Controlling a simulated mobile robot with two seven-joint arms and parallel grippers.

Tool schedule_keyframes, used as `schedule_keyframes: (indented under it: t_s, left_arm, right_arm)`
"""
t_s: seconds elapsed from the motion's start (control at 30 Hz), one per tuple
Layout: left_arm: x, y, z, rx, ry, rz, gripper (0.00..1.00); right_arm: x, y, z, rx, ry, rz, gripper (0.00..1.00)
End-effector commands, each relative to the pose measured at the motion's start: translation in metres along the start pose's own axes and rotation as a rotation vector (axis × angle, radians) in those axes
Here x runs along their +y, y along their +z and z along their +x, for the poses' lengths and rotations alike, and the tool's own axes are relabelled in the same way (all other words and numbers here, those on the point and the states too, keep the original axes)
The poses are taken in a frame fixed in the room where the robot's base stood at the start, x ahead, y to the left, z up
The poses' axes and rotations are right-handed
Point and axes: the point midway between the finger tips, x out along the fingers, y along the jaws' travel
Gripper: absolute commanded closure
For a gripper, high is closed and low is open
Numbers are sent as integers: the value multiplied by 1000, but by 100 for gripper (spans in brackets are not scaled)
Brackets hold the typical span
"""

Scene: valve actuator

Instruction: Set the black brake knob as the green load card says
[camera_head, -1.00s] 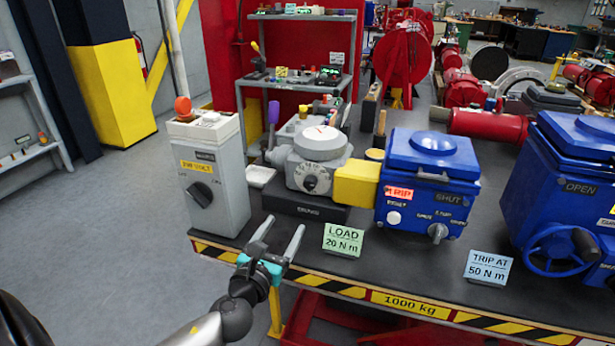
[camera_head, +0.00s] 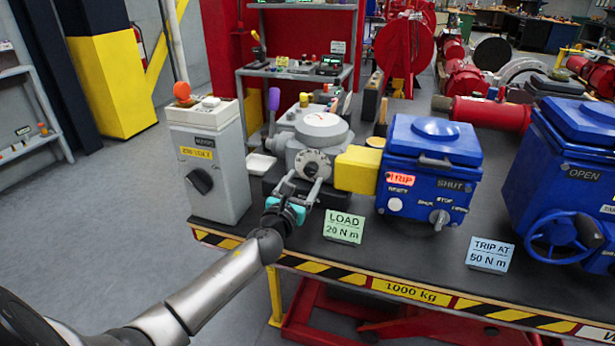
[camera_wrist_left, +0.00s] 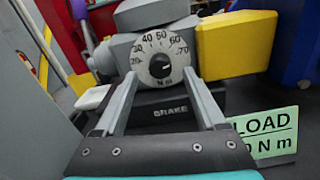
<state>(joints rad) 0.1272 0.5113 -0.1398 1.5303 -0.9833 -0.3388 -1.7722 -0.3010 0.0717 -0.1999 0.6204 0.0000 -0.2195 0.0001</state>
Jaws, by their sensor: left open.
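The black brake knob (camera_head: 311,168) sits at the centre of a pale round dial on the grey brake unit. In the left wrist view the knob (camera_wrist_left: 160,66) is ringed by numbers from 20 to 70; I cannot read its pointer clearly. My left gripper (camera_head: 302,181) is open just in front of the dial. In the left wrist view its two fingers (camera_wrist_left: 160,76) reach up to either side of the knob, with nothing held. The green load card (camera_head: 343,227) reads "LOAD 20 N m" and stands at the bench front, right of the gripper.
A yellow coupling (camera_head: 357,170) joins the brake to a blue actuator (camera_head: 427,190). A grey switch box (camera_head: 208,165) stands to the left. A blue card (camera_head: 489,255) reads "TRIP AT 50 N m". A second blue actuator with a handwheel (camera_head: 560,240) is at the right.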

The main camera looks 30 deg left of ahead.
Motion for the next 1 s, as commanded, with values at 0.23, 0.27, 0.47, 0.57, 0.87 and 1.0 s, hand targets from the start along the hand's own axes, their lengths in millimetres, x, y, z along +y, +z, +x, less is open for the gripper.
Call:
schedule_keyframes:
  t_s: [0.23,0.27,0.47,0.57,0.87,1.0]
  left_arm:
    - [0,0,27,-1,0,-1,28]
    - [0,0,29,-1,0,-1,28]
    - [0,0,35,0,0,-1,28]
    - [0,0,35,0,-1,-1,28]
    - [0,0,35,0,-1,-1,44]
    - [0,0,35,0,-1,-1,60]
  right_arm:
    - [0,-1,7,2,0,-2,50]
    - [0,-1,8,2,0,-2,50]
    - [4,0,9,1,5,-4,50]
    - [6,1,9,1,7,-5,50]
    - [6,1,9,0,8,-5,50]
    - [6,1,9,-1,8,-4,50]
